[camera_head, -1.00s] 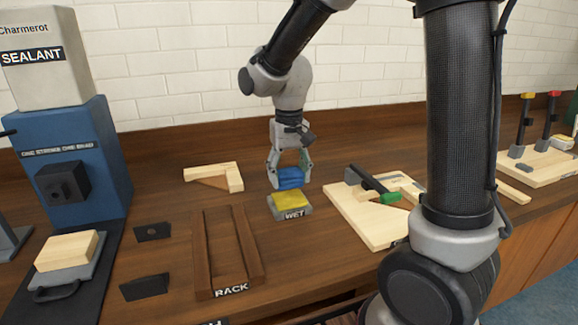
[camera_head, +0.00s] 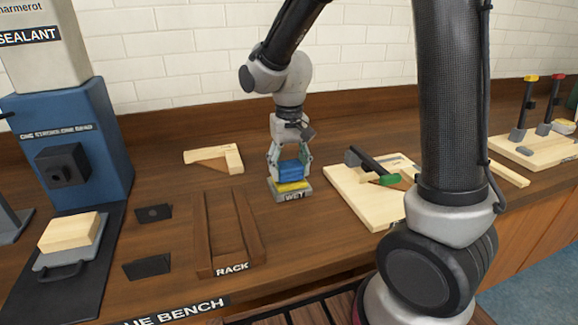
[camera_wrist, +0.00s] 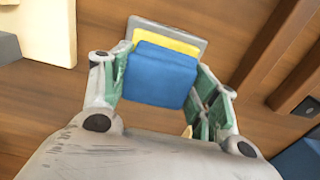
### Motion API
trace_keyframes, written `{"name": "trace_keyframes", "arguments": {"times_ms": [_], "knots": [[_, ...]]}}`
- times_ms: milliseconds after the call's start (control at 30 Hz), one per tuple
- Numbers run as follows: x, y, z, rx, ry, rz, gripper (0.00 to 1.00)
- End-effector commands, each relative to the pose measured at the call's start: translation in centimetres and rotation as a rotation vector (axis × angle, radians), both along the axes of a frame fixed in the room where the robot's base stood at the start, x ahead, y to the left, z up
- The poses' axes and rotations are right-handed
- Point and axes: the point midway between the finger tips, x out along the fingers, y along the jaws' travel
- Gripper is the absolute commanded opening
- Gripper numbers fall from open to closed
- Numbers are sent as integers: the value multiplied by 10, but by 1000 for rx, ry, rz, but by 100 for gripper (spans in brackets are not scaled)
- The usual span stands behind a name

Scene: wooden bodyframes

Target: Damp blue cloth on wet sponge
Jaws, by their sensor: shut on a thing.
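The blue cloth (camera_head: 291,171) is a folded block between the fingers of my gripper (camera_head: 289,168). My gripper points down and is shut on it. The yellow sponge (camera_head: 294,187) sits in a grey tray (camera_head: 304,194) labelled WET, directly below the cloth. In the head view the cloth's underside appears to meet the sponge's top. In the wrist view the blue cloth (camera_wrist: 160,75) covers most of the yellow sponge (camera_wrist: 166,41), whose far strip shows past it. Whether they truly touch is hard to tell.
A wooden rack (camera_head: 256,228) labelled RACK stands left of the tray. A corner of pale wood (camera_head: 228,160) lies behind it. A board with a green-handled clamp (camera_head: 343,190) is to the right.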

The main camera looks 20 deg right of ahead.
Motion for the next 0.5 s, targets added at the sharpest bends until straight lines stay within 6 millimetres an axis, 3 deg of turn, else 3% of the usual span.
{"name": "trace_keyframes", "arguments": {"times_ms": [500], "knots": [[0, 0, -4, 0, 1, 0, 41]]}}
